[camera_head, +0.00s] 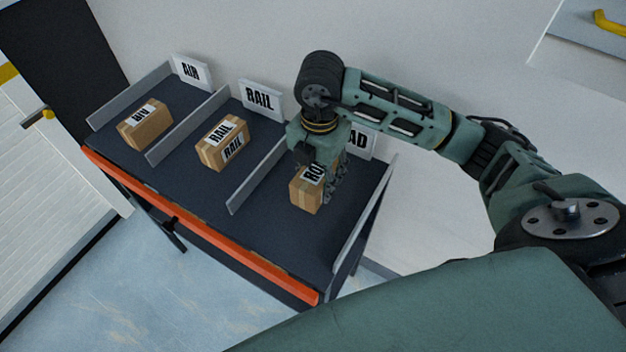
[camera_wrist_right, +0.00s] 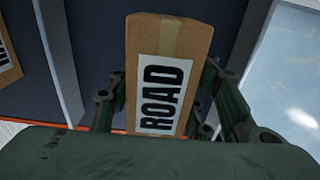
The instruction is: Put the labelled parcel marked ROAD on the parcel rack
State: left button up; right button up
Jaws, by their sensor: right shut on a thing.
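The ROAD parcel (camera_head: 306,190) is a brown cardboard box with tape and a white label, in the right lane of the parcel rack (camera_head: 262,254), below a sign ending in "AD". My right gripper (camera_head: 324,178) is shut on it from above. In the right wrist view the ROAD parcel (camera_wrist_right: 170,75) sits between the fingers of the right gripper (camera_wrist_right: 166,112), its label facing the camera. I cannot tell whether its underside touches the rack's dark surface. My left gripper is not in view.
The RAIL parcel (camera_head: 222,143) is in the middle lane and the AIR parcel (camera_head: 145,124) in the left lane. Grey dividers (camera_head: 187,128) separate the lanes. An orange lip (camera_head: 200,228) runs along the front edge. The front of the right lane is clear.

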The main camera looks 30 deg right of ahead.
jog(key=shift+w+a+f, duration=0.2)
jog(key=shift+w+f, duration=0.1)
jog(key=shift+w, duration=0.25)
notch_tip(320, 180, down, 3)
jog(key=shift+f+p, duration=0.1)
jog(key=shift+p, duration=0.4)
jog(key=shift+f, duration=0.45)
jog(key=shift+f, duration=0.1)
jog(key=o, duration=1.4)
